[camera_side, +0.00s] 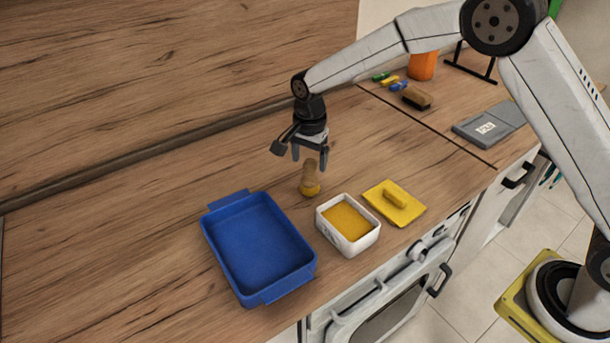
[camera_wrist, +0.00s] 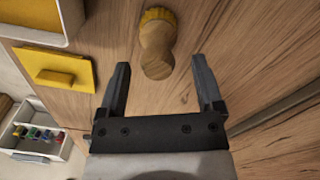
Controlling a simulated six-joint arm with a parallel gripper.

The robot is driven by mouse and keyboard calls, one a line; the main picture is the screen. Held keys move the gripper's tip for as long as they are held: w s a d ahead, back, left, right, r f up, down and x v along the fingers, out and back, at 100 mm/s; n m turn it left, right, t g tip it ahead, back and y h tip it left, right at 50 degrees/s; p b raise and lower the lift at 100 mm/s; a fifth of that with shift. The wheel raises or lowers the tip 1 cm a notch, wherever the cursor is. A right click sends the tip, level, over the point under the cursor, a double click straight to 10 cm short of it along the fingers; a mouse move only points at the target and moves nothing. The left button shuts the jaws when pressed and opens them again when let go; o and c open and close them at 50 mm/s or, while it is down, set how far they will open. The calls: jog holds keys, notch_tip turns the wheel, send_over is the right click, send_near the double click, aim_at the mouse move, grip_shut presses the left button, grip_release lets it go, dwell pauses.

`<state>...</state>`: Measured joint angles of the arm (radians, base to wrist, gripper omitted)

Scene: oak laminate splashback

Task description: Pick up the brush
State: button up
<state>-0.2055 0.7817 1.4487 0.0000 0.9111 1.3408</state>
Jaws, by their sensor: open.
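The brush (camera_side: 310,180) stands on the wooden worktop with its wooden handle up and yellow bristles down. In the wrist view the brush (camera_wrist: 158,48) shows its rounded handle end towards my gripper, just beyond the fingertips and between their lines. My gripper (camera_side: 310,161) is above the brush in the side view, fingers pointing down and apart. I cannot tell from these views whether a fingertip touches the handle.
A blue tray (camera_side: 208,232) lies left of the brush. A white container (camera_side: 362,246) with yellow contents and a yellow lid-like slab with a grip (camera_side: 407,211) stand to the right, near the front edge. A second brush (camera_side: 416,97) lies farther back.

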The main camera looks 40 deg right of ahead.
aim_at(310, 176)
jog(key=shift+d+f, duration=0.1)
jog(key=shift+f, duration=1.9)
jog(key=shift+c, duration=0.2)
grip_shut()
jog(key=shift+r, duration=0.15)
